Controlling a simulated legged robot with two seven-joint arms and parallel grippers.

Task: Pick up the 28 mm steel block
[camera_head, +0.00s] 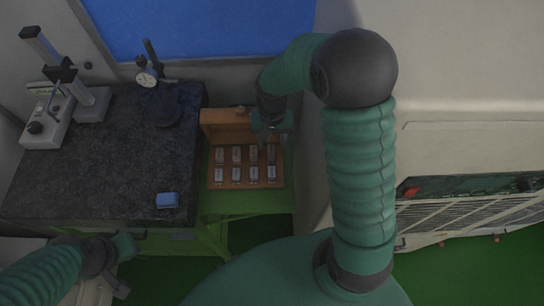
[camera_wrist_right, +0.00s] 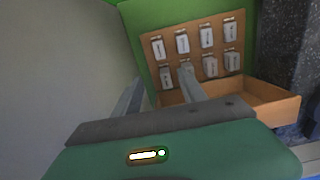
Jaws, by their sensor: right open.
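Several small steel blocks stand in two rows in a wooden case (camera_head: 231,184); one is the back-right block (camera_head: 271,155). Their markings are too small to read, so I cannot tell which is 28 mm. My right gripper (camera_head: 268,141) is open over the back-right part of the case. In the right wrist view its two fingers (camera_wrist_right: 160,88) are spread, with a block (camera_wrist_right: 166,75) showing beyond the gap and another partly behind the right-hand finger. Nothing is held. My left gripper (camera_head: 121,288) is at the lower left, away from the case; its jaws are unclear.
The case, its lid (camera_head: 222,117) open at the back, sits on a green stand (camera_head: 245,208). Left of it, a dark granite plate (camera_head: 85,175) bears a blue block (camera_head: 167,200), a dial gauge stand (camera_head: 149,76) and a measuring stand (camera_head: 92,103). A pale wall is close on the right.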

